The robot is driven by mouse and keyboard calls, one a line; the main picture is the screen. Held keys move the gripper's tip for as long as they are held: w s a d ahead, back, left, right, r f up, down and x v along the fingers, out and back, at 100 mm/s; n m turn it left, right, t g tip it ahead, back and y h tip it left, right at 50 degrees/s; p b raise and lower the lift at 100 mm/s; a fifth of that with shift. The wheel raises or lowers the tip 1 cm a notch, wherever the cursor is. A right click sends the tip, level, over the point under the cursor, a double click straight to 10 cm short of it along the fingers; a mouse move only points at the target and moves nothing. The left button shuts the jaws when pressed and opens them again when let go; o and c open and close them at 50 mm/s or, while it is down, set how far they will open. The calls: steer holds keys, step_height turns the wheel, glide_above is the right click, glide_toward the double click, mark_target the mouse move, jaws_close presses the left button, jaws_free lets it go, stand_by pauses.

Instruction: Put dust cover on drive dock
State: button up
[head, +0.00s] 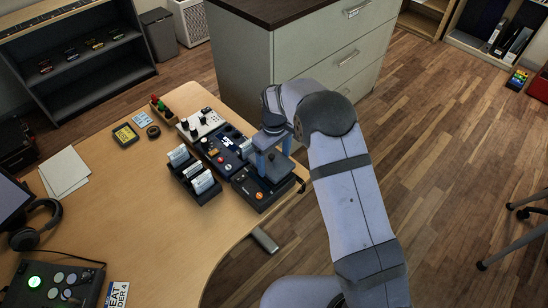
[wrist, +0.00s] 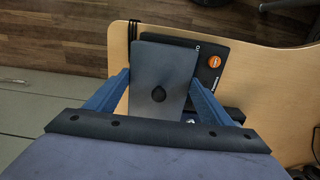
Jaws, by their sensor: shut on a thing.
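The dust cover (wrist: 163,70), a grey box-like piece with a dark round mark on its top, is held between the two blue fingers of my gripper (wrist: 158,82). In the head view my gripper (head: 273,158) points down over the drive dock (head: 247,190), a black unit with an orange round label at the right front edge of the desk. In the wrist view the cover hides the left part of the dock (wrist: 214,78), and its label shows just right of the cover. I cannot tell whether the cover touches the dock.
A black card rack (head: 205,195) stands just left of the dock. A control box (head: 222,152) and a white knob panel (head: 200,123) sit behind it. A drawer cabinet (head: 245,70) rises behind the desk. The middle of the desk (head: 135,215) is clear.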

mark_target(274, 163)
steer(key=shift+f+b, duration=0.6)
steer(key=shift+f, duration=0.55)
steer(key=shift+f, duration=0.65)
stand_by(1.0)
steer(key=o, duration=0.8)
steer(key=shift+c, duration=0.2)
steer(key=shift+r, duration=0.1)
steer(key=shift+r+p, duration=3.7)
steer(key=shift+r, duration=1.75)
steer(key=shift+m, duration=0.3)
